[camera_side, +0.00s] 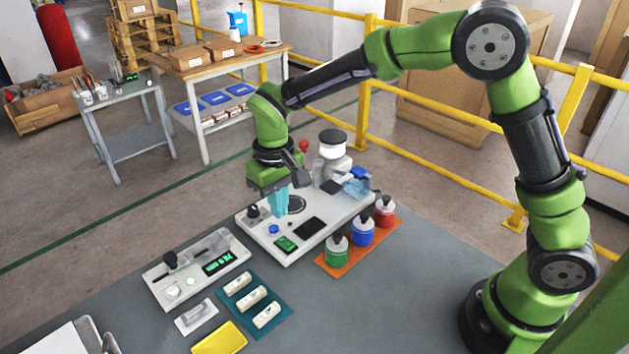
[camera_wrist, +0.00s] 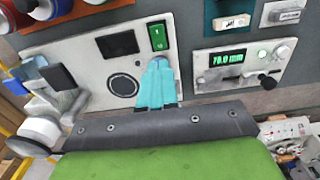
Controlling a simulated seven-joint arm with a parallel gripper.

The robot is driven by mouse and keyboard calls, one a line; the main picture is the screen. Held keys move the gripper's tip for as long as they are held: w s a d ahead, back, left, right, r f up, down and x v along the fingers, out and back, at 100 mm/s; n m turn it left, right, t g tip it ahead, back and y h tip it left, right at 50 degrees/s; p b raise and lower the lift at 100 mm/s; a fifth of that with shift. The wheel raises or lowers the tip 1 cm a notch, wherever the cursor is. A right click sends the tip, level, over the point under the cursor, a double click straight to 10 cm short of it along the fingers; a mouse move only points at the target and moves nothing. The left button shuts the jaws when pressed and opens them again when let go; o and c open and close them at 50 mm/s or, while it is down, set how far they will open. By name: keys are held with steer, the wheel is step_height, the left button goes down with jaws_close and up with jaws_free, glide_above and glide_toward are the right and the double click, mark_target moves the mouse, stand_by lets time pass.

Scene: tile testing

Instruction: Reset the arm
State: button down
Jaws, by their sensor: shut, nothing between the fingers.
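My green arm reaches over the grey table from the right. My gripper (camera_side: 279,203), with teal fingers, points down over the large white panel device (camera_side: 322,238). In the wrist view the fingers of my gripper (camera_wrist: 158,63) are together with nothing between them, close to the green-lit switch (camera_wrist: 157,37). Whether the fingertips touch the panel I cannot tell. The panel also carries a dark square pad (camera_side: 309,227), a round dark disc (camera_wrist: 124,85) and a blue button (camera_side: 273,229).
A caliper device (camera_side: 195,270) with a green display stands left of the panel. A teal mat (camera_side: 270,318) holds three white tiles, and a yellow pad (camera_side: 220,339) lies nearby. An orange tray (camera_side: 335,270) holds green, blue and red bottles.

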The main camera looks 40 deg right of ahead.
steer(key=shift+s+d+f, duration=0.1)
steer(key=shift+s+f, duration=0.05)
steer(key=shift+s, duration=0.3)
steer(key=shift+s+d+f, duration=0.1)
steer(key=shift+s, duration=0.3)
steer(key=s+d+r+m+t+y, duration=0.1)
steer(key=s+d+r+m+t, duration=0.1)
steer(key=s+d+r, duration=0.4)
steer(key=s+d+r+m+t+y, duration=0.1)
steer(key=s+d+r+m+t, duration=0.1)
steer(key=s+d+r+t, duration=0.3)
steer(key=s+d+r, duration=0.1)
steer(key=s+r, duration=0.2)
steer(key=s, duration=0.3)
steer(key=shift+s, duration=0.15)
